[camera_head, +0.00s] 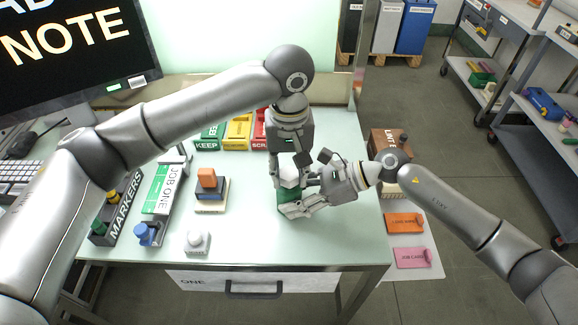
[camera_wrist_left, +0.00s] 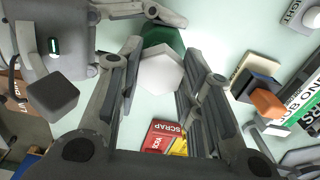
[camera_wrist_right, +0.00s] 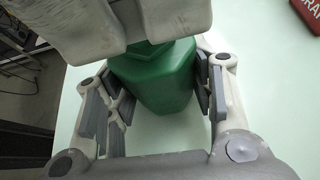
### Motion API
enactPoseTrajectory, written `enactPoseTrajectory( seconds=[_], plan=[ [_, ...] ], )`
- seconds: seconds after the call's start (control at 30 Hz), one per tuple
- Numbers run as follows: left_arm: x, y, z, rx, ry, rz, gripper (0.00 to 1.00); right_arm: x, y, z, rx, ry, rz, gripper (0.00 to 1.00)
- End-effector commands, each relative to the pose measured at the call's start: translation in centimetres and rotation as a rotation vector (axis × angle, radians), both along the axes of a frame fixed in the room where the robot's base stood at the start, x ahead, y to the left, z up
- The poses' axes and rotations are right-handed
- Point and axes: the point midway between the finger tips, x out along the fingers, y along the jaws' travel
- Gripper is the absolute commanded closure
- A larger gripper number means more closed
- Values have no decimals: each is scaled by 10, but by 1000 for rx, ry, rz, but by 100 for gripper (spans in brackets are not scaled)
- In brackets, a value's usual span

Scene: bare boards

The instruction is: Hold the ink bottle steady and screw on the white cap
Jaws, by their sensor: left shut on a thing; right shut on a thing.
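The green ink bottle (camera_head: 286,193) stands upright near the table's front edge. My right gripper (camera_head: 292,202) is shut around its body from the side. In the right wrist view the bottle (camera_wrist_right: 155,85) sits between the finger pads. My left gripper (camera_head: 289,176) points down from above, shut on the white cap (camera_head: 290,180). In the left wrist view the hexagonal cap (camera_wrist_left: 160,73) lies between the fingers, over the bottle (camera_wrist_left: 163,38). In the right wrist view my left fingers (camera_wrist_right: 130,25) hide the cap, just above the bottle's shoulder. I cannot tell whether the threads are engaged.
Green, yellow and red trays (camera_head: 239,132) stand behind the grippers. To the left are a block stack (camera_head: 209,192), a white knobbed block (camera_head: 197,241), the job board (camera_head: 160,186) and the marker rack (camera_head: 117,210). Cards (camera_head: 405,223) lie at right.

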Motion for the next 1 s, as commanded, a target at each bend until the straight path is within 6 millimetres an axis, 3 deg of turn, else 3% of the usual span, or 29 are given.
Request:
enactPoseTrajectory(
  seconds=[0.43, 0.47, 0.67, 0.87, 1.0],
  plan=[
    [0, 0, -9, 0, 0, 0, 90, 0, 0, -1, -1, 1, 0, 79],
    [0, 0, -10, 0, 0, 0, 65, 0, 0, -1, -1, 1, 0, 79],
    [0, 0, -9, 0, 0, 0, 41, 0, 0, -1, -1, 1, 0, 79],
    [0, 0, -9, 0, 0, 0, 41, 0, 0, -1, -1, 1, 0, 79],
    [0, 0, -9, 0, 0, 0, 56, 0, 0, -1, -1, 1, 0, 79]
  ],
)
